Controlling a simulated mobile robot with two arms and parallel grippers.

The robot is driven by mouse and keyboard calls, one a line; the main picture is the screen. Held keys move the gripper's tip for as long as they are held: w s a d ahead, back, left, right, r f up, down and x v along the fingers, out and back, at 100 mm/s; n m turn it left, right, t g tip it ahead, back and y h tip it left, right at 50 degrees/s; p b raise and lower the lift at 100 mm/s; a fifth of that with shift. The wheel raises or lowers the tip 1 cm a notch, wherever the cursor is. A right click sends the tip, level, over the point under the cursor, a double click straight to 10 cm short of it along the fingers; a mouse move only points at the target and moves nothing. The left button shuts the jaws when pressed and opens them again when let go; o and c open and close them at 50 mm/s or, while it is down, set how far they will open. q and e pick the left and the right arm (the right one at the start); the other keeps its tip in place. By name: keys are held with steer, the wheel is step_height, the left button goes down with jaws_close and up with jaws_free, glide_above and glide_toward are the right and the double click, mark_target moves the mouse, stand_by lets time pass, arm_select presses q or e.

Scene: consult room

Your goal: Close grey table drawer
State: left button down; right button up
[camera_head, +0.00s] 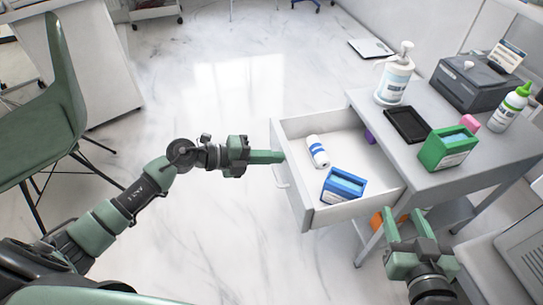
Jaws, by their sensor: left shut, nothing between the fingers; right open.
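The grey table (445,182) stands at the right, and its drawer (345,211) is pulled out toward the left. A white-and-blue roll (318,151), a blue box (343,186) and a small purple item (370,136) lie inside the drawer. My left gripper (283,157) is shut and empty, its fingertips at the drawer's front panel by the far end, near the handle (280,171). I cannot tell whether they touch it. My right gripper (405,217) is open and empty, below the table's near edge.
On the tabletop are a pump bottle (394,80), a black tray (406,124), a green box (447,149), a pink block (469,123), a green-capped bottle (509,108) and a dark grey device (474,82). A green chair (45,125) stands at the left. The floor between is clear.

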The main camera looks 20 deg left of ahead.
mark_target(291, 155)
arm_select(q)
steer(key=w+d, duration=0.1)
steer(key=d+p, duration=0.1)
steer(key=w+d+p, duration=0.1)
steer(key=d, duration=0.1)
steer(key=shift+w+r, duration=0.3)
steer(key=shift+w, duration=0.05)
steer(key=w+d+p, duration=0.2)
steer(key=w+d, duration=0.8)
steer(key=d, duration=0.5)
steer(key=shift+f+p, duration=0.3)
steer(key=shift+p, duration=0.05)
arm_select(e)
steer(key=s+d+f+g+h, duration=0.1)
steer(key=s+d+f+g, duration=0.2)
steer(key=s+f+g, duration=0.2)
steer(key=s+d+f+g+h, duration=0.1)
steer(key=s+d+f+g, duration=0.2)
steer(key=s, duration=0.8)
step_height(291, 155, down, 2)
steer(key=g, duration=0.2)
steer(key=shift+f+m+g+h, duration=0.2)
steer(key=shift+m+g+h, duration=0.1)
steer(key=shift+h, duration=0.1)
arm_select(q)
steer(key=shift+a, duration=0.1)
